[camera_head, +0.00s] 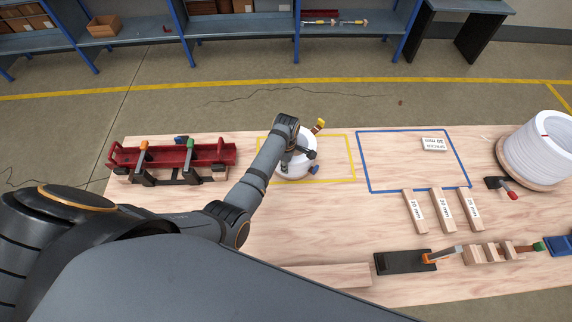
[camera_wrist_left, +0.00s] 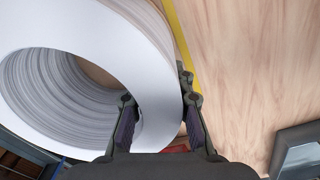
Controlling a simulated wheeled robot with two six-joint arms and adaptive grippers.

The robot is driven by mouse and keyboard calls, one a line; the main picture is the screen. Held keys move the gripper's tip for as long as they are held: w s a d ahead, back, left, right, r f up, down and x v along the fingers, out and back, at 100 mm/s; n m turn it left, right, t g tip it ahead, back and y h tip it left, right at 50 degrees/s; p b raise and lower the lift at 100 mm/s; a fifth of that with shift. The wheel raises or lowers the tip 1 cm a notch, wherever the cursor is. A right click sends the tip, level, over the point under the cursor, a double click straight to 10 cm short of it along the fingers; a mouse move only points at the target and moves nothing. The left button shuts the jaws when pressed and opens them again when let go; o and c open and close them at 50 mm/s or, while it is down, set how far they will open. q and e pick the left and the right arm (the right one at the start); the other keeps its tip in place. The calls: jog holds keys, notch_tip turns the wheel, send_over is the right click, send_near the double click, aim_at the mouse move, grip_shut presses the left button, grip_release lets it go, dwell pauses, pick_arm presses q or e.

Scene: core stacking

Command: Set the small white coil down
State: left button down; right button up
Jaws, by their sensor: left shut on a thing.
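The small white coil (camera_head: 292,168) is over the yellow-outlined area (camera_head: 354,160) of the wooden table, mostly inside the outline. My left gripper (camera_head: 305,151) is shut on its right-hand wall. In the left wrist view the coil (camera_wrist_left: 90,25) fills the upper left, and its wall passes between the two fingers of the gripper (camera_wrist_left: 158,98). My arm hides part of the coil in the head view. I cannot tell whether the coil touches the table. My right gripper is not in view.
A large white coil (camera_head: 540,150) stands at the right edge. A blue-outlined area (camera_head: 390,160) holds a labelled white block (camera_head: 433,144). Several wooden strips (camera_head: 443,208) lie in front. A red holder (camera_head: 215,154) sits at left. Clamps lie along the front right.

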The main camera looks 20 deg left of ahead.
pick_arm(q)
jog(key=c, duration=1.6)
grip_release()
jog(key=shift+f, duration=0.15)
jog(key=shift+c, duration=0.2)
jog(key=o, duration=0.5)
jog(key=shift+c, duration=0.2)
notch_tip(320, 180, up, 12)
jog(key=shift+s+r+b, duration=0.1)
jog(key=shift+r+b, duration=0.05)
jog(key=shift+b, duration=0.25)
